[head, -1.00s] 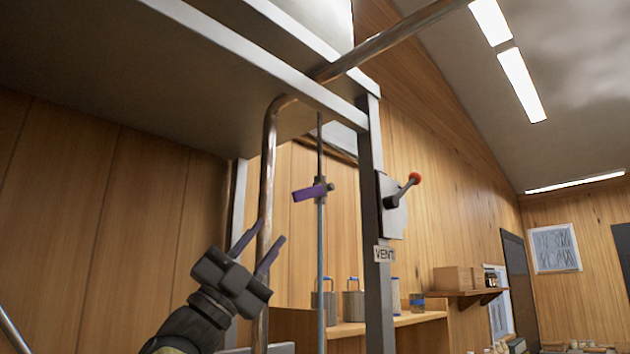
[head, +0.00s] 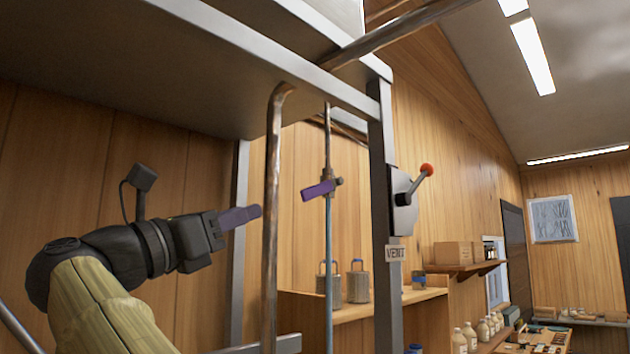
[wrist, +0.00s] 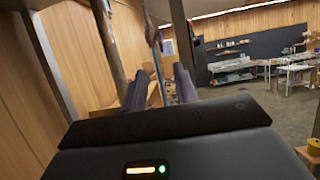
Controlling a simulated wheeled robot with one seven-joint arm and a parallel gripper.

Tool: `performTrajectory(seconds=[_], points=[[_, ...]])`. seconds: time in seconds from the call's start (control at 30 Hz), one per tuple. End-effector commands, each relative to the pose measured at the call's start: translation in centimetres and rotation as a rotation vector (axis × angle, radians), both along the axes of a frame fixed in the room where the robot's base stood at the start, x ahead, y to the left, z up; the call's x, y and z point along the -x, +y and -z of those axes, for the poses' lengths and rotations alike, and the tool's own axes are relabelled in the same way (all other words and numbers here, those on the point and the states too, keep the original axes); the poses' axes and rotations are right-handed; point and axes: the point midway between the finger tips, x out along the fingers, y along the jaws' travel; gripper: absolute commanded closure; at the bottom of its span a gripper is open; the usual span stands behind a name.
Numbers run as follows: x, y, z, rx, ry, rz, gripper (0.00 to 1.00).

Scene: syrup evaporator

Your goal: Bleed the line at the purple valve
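The purple valve handle (head: 318,191) sits on a thin upright pipe (head: 328,260) in the head view, tilted slightly up to the right, with a brass-coloured body behind it. My gripper (head: 258,211) is left of the valve and points right, roughly level, a little lower in the picture than the handle. A thick bare pipe (head: 272,200) stands between them in the picture. In the wrist view my two purple fingers (wrist: 161,80) are spread apart with nothing seen gripped between them. The thin pipe with a small purple patch (wrist: 158,40) shows beyond the fingertips.
A metal frame post (head: 384,270) carries a VENT label (head: 395,252) and a red-knobbed lever (head: 424,174), right of the valve. A large metal pan (head: 180,70) hangs overhead. Metal cans (head: 357,285) stand on a wooden shelf behind. Open floor shows at right in the wrist view.

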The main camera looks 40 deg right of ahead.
Motion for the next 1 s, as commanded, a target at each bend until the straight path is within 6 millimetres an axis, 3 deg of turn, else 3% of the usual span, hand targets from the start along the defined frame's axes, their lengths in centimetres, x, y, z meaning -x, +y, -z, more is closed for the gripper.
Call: performTrajectory(seconds=[0.37,1.0], points=[[0.0,-0.9,-0.5,0.002,0.004,0.007,0.71],[-0.6,-10.7,-4.8,0.004,0.007,0.016,0.71]])
